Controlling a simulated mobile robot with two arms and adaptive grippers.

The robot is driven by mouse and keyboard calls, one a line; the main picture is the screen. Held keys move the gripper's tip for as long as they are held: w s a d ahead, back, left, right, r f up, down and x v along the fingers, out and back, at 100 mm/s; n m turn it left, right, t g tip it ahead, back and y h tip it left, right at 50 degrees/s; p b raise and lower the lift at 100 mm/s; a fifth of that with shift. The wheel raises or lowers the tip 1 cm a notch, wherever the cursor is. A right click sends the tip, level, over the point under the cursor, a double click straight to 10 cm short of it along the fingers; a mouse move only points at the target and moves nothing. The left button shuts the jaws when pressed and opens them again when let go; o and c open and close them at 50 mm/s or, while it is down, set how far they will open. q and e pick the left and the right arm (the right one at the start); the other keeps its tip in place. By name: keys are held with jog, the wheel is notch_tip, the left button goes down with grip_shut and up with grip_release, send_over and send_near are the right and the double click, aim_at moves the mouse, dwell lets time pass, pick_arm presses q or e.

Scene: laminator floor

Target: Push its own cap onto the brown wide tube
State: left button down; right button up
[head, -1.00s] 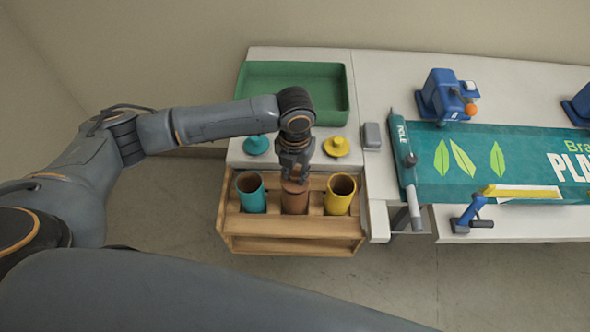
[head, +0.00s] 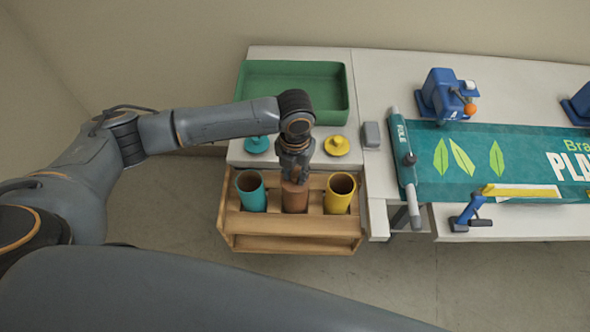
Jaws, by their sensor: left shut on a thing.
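The brown wide tube (head: 295,203) stands upright in the middle place of the wooden rack (head: 290,225), between a teal tube (head: 251,197) and a yellow tube (head: 339,199). My left gripper (head: 295,178) points down right over the brown tube's top, shut on a brown cap at the tube's mouth. The fingers hide most of the cap, so I cannot tell whether it sits fully on the tube. The teal and yellow tubes are open at the top. My right gripper is not in view.
A teal cap (head: 257,145) and a yellow cap (head: 337,146) lie on the white table behind the rack. A green tray (head: 347,110) stands behind them. A grey block (head: 371,134), a teal banner (head: 470,160) and a blue device (head: 440,95) are to the right.

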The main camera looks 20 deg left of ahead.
pick_arm(q)
jog(key=shift+f, duration=0.25)
dwell(0.7)
jog(key=shift+p, duration=0.4)
dwell(0.3)
jog(key=shift+c, duration=2.3)
grip_release()
jog(key=shift+r+p, duration=3)
jog(key=shift+p, duration=0.2)
